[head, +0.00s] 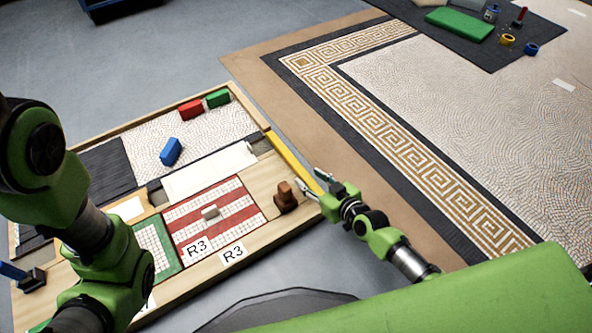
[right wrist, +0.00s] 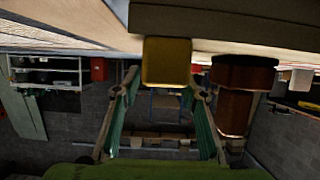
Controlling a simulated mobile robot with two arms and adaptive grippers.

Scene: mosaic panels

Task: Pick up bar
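A long yellow bar (head: 286,155) lies along the right edge of the wooden work table, its near end toward my right gripper. In the right wrist view the square end of the yellow bar (right wrist: 167,62) faces the camera, in line with the space between the fingers. My right gripper (head: 311,181) is open at the bar's near end, one finger on each side. In the right wrist view the right gripper (right wrist: 160,74) shows spread fingers; contact with the bar cannot be told. My left arm crosses the left side of the head view, but its gripper is not seen.
A brown stamp-like block (head: 286,198) stands close left of my right gripper. A red-and-white panel (head: 212,220), red block (head: 191,109), green block (head: 218,98) and blue block (head: 171,151) are on the table.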

